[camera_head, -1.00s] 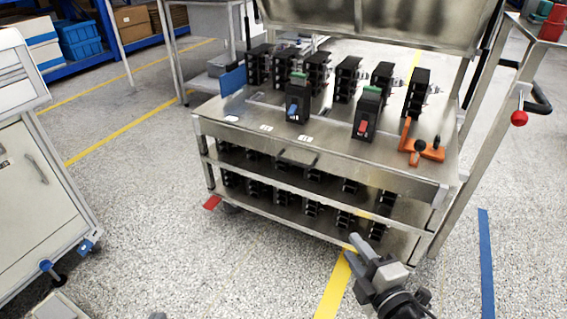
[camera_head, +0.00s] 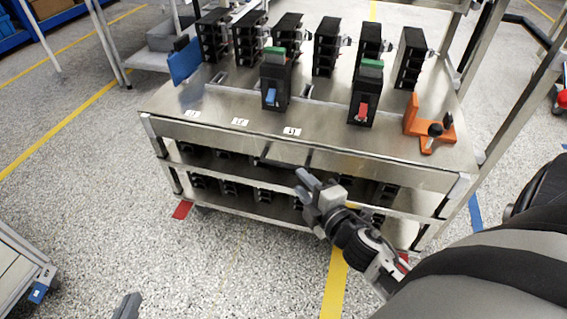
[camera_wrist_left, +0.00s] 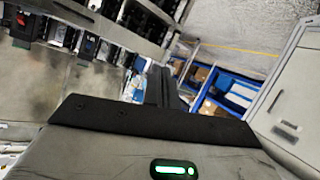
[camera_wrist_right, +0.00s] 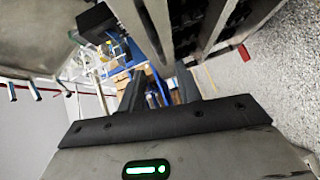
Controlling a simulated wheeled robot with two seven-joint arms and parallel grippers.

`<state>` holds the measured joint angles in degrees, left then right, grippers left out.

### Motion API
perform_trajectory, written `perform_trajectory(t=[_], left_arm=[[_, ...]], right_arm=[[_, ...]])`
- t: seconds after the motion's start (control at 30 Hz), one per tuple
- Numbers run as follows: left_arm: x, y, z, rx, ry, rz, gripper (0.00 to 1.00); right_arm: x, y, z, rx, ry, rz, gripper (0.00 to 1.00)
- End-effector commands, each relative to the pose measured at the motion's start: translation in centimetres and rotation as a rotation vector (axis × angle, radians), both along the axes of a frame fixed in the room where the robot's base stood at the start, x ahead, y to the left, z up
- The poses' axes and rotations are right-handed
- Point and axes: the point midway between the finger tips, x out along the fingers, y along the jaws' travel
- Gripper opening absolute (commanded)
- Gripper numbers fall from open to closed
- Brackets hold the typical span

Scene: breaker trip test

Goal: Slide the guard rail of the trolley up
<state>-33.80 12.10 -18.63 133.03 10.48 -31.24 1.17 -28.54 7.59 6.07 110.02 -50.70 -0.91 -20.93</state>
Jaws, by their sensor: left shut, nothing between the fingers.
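The steel trolley (camera_head: 225,105) stands ahead with breakers on its top deck. A long steel rail (camera_head: 380,168) runs along its front edge; I take this to be the guard rail. A dark handle (camera_head: 272,163) sits at the rail's middle, partly hidden by my right gripper. My right gripper (camera_head: 303,183) is open and empty, just in front of and below the handle; contact cannot be told. Its separated fingers show in the right wrist view (camera_wrist_right: 158,92). My left gripper (camera_head: 128,304) is shut and empty, low at the bottom edge, away from the trolley.
Two breakers with green tops, one with a blue lever (camera_head: 271,97) and one with a red lever (camera_head: 362,110), stand near the front of the deck. An orange bracket (camera_head: 428,126) is at the right. Lower shelves hold more black breakers. Floor in front is clear.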

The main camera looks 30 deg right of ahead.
Motion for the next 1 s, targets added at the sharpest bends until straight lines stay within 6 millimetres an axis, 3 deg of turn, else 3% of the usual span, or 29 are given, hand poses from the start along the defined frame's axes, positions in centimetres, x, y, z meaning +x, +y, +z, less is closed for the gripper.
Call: perform_trajectory(t=[0.2,0.4,0.6,0.87,1.0], left_arm=[[0.0,-0.1,0.1,-0.008,-0.016,-0.003,0.0],[0.0,-0.2,0.4,-0.017,-0.036,-0.003,0.0],[0.1,-0.3,0.9,-0.024,-0.05,-0.004,0.0],[0.0,-0.3,0.8,-0.023,-0.048,-0.006,0.0],[-0.1,-0.3,0.7,-0.022,-0.044,-0.006,0.0]], right_arm=[[4.8,-0.3,-0.7,-0.002,-0.003,0.002,0.34],[7.6,-0.5,-1.2,0.0,-0.001,0.001,0.34],[8.7,-0.6,-1.3,0.0,0.001,-0.001,0.34],[8.7,-0.6,-1.3,0.0,0.001,0.0,0.34],[8.7,-0.6,-1.3,0.0,0.001,0.0,0.0]])
